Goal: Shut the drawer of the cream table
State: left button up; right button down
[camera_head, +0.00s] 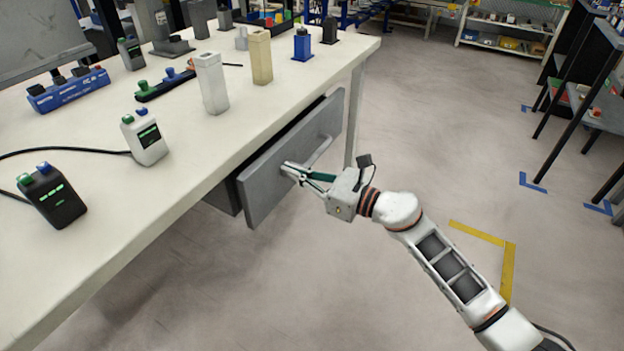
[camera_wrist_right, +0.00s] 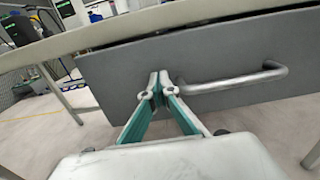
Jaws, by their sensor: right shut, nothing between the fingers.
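The cream table (camera_head: 300,85) fills the left of the head view. Its grey drawer (camera_head: 262,187) stands partly pulled out under the right-hand edge, with a gap between its front and the tabletop. The drawer front also shows in the right wrist view (camera_wrist_right: 225,55), with a bar handle (camera_wrist_right: 235,83). My right gripper (camera_head: 288,169) is shut and empty. Its fingertips are at the drawer front beside the near end of the handle (camera_head: 318,151), not around it. I cannot tell whether they touch the front. My left gripper is not in view.
On the tabletop stand several devices, including a white one (camera_head: 145,138) and a black one (camera_head: 50,195), and a blue power strip (camera_head: 68,90). Open floor (camera_head: 420,150) lies right of the drawer. A dark shelf (camera_head: 590,110) stands at the far right.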

aim_at(279, 166)
jog(key=shift+x, duration=1.8)
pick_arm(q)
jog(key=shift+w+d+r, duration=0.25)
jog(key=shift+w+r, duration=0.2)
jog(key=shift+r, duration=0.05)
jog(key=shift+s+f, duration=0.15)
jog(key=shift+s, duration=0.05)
pick_arm(e)
jog(key=shift+r, duration=0.1)
